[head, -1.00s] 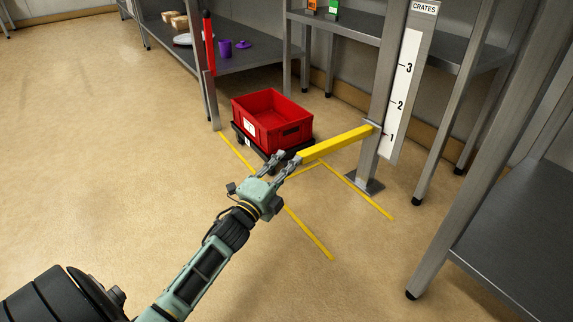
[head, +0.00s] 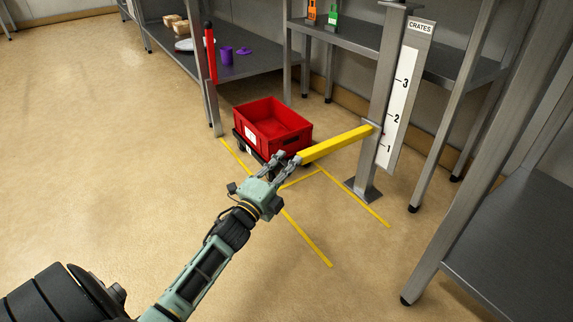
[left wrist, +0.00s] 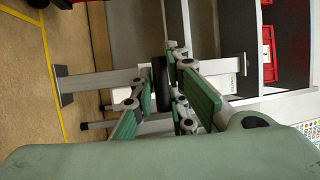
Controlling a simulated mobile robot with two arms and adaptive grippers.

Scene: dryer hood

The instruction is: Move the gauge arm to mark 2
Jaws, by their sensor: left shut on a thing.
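The gauge arm (head: 338,144) is a yellow bar. Its collar sits on the grey upright post (head: 385,90), and the bar reaches left and toward me. The white scale (head: 401,95) on the post carries marks 1, 2 and 3. From this angle the arm's post end lies between mark 1 and mark 2 (head: 396,118). My left gripper (head: 288,162) is shut on the free end of the gauge arm. In the left wrist view its fingers (left wrist: 168,88) close around a dark end piece. My right gripper is not in view.
A red crate (head: 272,123) on a low dark dolly stands behind the gripper. Yellow floor lines (head: 305,237) run below the arm. A metal table (head: 520,240) stands at the right. Floor at left is clear.

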